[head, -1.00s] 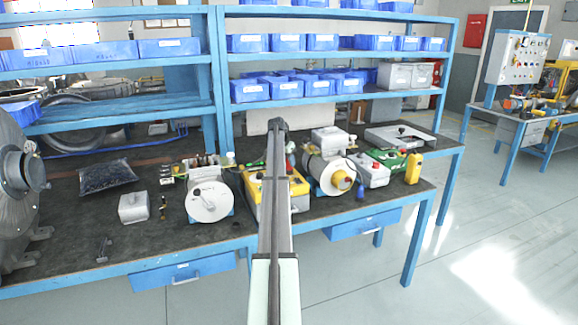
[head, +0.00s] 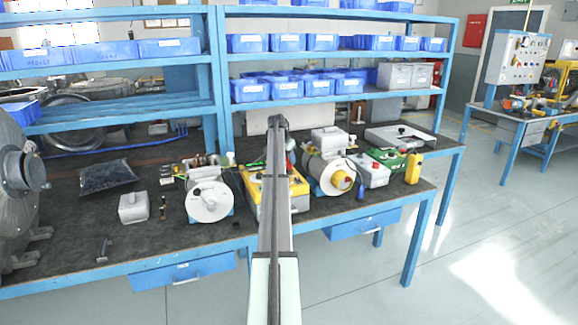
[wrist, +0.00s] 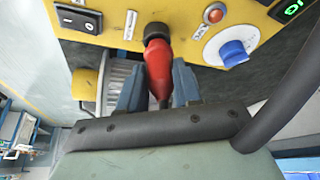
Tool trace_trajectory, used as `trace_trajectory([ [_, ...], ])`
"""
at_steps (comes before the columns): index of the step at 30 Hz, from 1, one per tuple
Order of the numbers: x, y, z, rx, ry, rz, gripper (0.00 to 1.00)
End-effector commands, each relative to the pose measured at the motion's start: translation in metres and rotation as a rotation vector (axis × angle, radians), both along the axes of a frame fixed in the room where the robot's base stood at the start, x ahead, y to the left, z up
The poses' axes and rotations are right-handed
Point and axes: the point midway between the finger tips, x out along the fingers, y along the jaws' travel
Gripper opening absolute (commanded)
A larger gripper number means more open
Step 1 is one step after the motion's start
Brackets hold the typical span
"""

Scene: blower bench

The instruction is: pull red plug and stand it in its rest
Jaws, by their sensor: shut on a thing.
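The red plug (wrist: 159,66) shows in the wrist view, tapering toward my gripper. Its far end meets a black collar (wrist: 156,32) on the yellow panel (wrist: 120,22); I cannot tell whether it is fully seated. My gripper (wrist: 158,88) is shut on the red plug, with a blue-grey finger on either side. In the head view, my arm covers the middle of the yellow box (head: 251,190), and the plug and gripper are hidden behind it. I cannot make out the plug's rest in either view.
The panel also carries a blue knob (wrist: 233,52), an orange-red lamp (wrist: 214,13) and a black switch (wrist: 79,19). A thick dark cable or hose (wrist: 290,90) curves at right. In the head view, a white-faced drum (head: 209,201) and a yellow-hubbed motor (head: 335,176) flank the box.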

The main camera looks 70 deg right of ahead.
Motion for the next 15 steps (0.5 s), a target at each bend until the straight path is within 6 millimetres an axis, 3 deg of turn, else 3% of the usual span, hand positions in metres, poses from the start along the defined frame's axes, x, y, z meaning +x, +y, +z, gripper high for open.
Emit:
trace_trajectory([
  [15, 0.000, 0.000, 0.021, 0.000, 0.000, 0.000, 0.00],
])
